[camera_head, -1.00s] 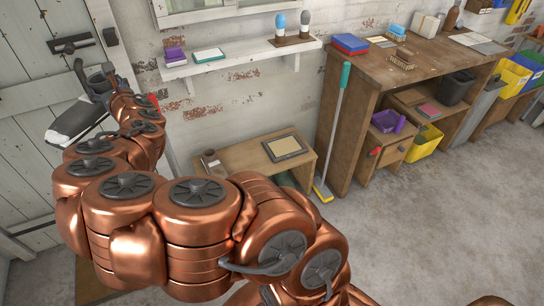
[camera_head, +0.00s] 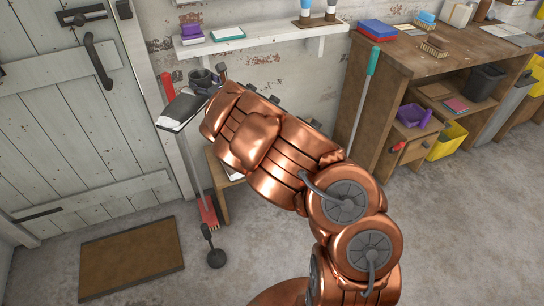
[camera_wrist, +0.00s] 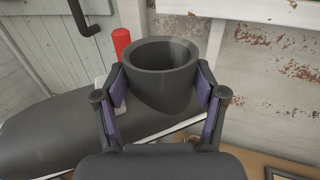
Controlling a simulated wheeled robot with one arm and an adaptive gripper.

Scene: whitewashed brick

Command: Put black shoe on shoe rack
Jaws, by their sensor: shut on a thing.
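The black shoe (camera_head: 178,112) is held in the air in front of the door frame, its toe towards the left and a pale edge along its sole. In the wrist view the shoe (camera_wrist: 60,130) lies across the picture with its round opening upward. My gripper (camera_wrist: 162,92) is shut on the shoe around this collar, one purple-padded finger on each side. In the head view my gripper (camera_head: 210,80) is small and partly hidden by my arm. A low wooden piece (camera_head: 217,188), perhaps the shoe rack, stands against the wall, mostly hidden behind my arm.
A red-headed long-handled tool (camera_head: 208,210) leans by the door frame, beside a dark plunger-like thing (camera_head: 215,257). A brown doormat (camera_head: 132,262) lies before the door (camera_head: 70,130). A wall shelf (camera_head: 262,40) is above. A workbench (camera_head: 400,70) stands right. The floor between is clear.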

